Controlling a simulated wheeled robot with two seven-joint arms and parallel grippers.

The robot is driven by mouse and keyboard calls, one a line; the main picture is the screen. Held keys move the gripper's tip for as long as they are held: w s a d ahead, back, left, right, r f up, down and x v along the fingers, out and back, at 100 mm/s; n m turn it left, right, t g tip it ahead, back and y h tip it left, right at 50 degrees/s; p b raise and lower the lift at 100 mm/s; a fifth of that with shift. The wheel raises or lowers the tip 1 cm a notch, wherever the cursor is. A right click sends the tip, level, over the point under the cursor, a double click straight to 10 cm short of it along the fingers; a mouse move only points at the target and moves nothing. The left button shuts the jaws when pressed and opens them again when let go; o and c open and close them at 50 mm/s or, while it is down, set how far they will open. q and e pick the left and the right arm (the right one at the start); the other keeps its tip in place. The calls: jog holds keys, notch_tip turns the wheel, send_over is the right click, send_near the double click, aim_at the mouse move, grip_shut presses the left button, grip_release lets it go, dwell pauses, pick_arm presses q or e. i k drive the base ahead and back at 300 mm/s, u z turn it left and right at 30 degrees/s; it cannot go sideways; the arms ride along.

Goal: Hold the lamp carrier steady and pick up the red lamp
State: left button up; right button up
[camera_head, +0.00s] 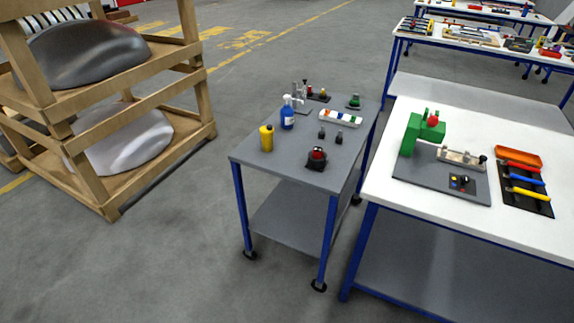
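On the grey cart, a small dark holder (319,97) near the back edge bears small red and yellow pieces. It may be the lamp carrier, but it is too small to tell. A red-topped piece in a dark round base (316,164) stands near the cart's front right. I cannot tell which red piece is the red lamp. A white strip (341,119) with coloured pieces lies near the cart's right edge. Neither of my grippers is in view.
The grey cart (250,155) also bears a yellow bottle (266,139), a blue bottle (287,119) and a green-topped piece (354,102). A white table (410,210) with a green fixture (411,134) stands right. A wooden rack (110,205) stands left, with open floor between.

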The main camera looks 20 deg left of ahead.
aim_at(317, 152)
jog(key=z, duration=0.3)
jog(key=k, duration=0.25)
jog(key=u, duration=1.65)
jog(key=i, duration=1.05)
jog(key=z, duration=1)
jog(key=i, duration=0.65)
jog(key=z, duration=0.65)
